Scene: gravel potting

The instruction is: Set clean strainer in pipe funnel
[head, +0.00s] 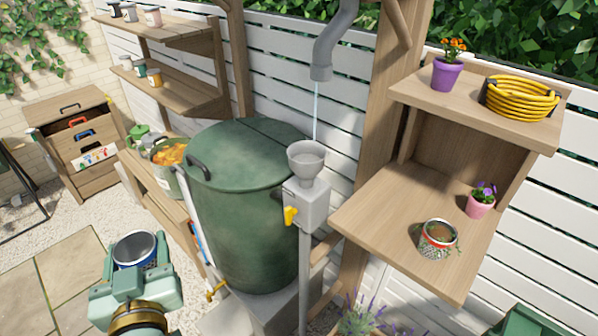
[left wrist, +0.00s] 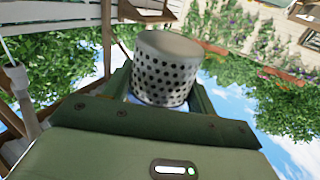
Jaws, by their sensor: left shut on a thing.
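My left gripper (head: 136,268) is at the lower left of the head view, shut on a metal strainer (head: 134,249) with a blue rim. In the left wrist view the strainer (left wrist: 166,75) is a perforated cylinder between the fingers, its holes clear. The grey pipe funnel (head: 306,159) stands open at the top of a grey box on a post, in the middle of the head view, well right of and beyond the gripper. No strainer shows in it. A second strainer (head: 438,240), red-rimmed and with plant bits around it, stands on the right shelf. My right gripper is out of view.
A thin water stream (head: 316,112) falls from the grey downpipe (head: 323,68) into the funnel. The green barrel (head: 245,235) stands between gripper and funnel. The right wooden shelf (head: 385,210) also holds a pink flowerpot (head: 481,205). Gravel lies at left.

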